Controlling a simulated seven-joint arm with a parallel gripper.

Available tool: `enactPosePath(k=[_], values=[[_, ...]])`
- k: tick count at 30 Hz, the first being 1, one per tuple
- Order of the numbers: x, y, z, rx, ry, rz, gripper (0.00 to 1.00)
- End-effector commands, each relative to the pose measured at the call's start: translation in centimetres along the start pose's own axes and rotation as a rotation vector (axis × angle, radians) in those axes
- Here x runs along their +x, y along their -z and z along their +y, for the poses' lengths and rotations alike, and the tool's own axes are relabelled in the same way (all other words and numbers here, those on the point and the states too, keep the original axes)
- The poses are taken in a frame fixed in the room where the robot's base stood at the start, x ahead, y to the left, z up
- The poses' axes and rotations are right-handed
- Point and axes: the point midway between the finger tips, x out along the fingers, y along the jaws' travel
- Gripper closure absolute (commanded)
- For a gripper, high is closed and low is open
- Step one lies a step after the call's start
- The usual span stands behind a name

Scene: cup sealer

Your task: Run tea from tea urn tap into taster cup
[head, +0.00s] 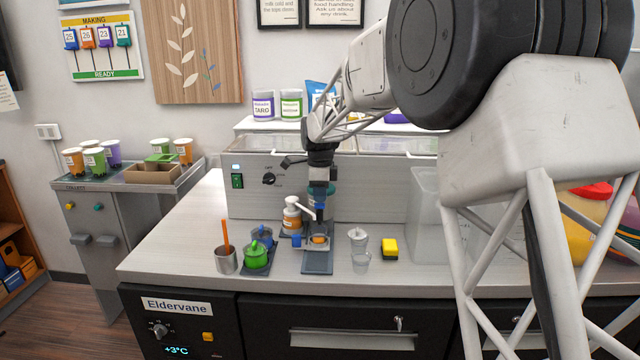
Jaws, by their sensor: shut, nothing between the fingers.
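My gripper (320,212) points down over the counter, at the end of the arm that reaches in from the right. It is shut and looks empty. Just below it, a small cup with an orange top or content (319,239) stands on a grey plate (317,264). At this size I cannot tell whether the fingers touch it. A small blue cup (296,241) stands left of it. A white bottle with an orange label and a spout (291,217) stands behind left. I cannot tell for sure which things are the tea urn, its tap and the taster cup.
Green (256,254) and blue (262,236) lidded pots and a metal cup with an orange stick (226,261) stand left. A clear cup (361,263), a pale lidded pot (357,239) and a yellow sponge (390,248) are right. The counter's left end (180,245) is bare.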

Motion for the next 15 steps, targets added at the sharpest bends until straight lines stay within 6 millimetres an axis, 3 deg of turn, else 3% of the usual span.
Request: enactPosePath(k=[15], values=[[1.02,0.0,-0.01,0.0,0.0,0.0,1.0]])
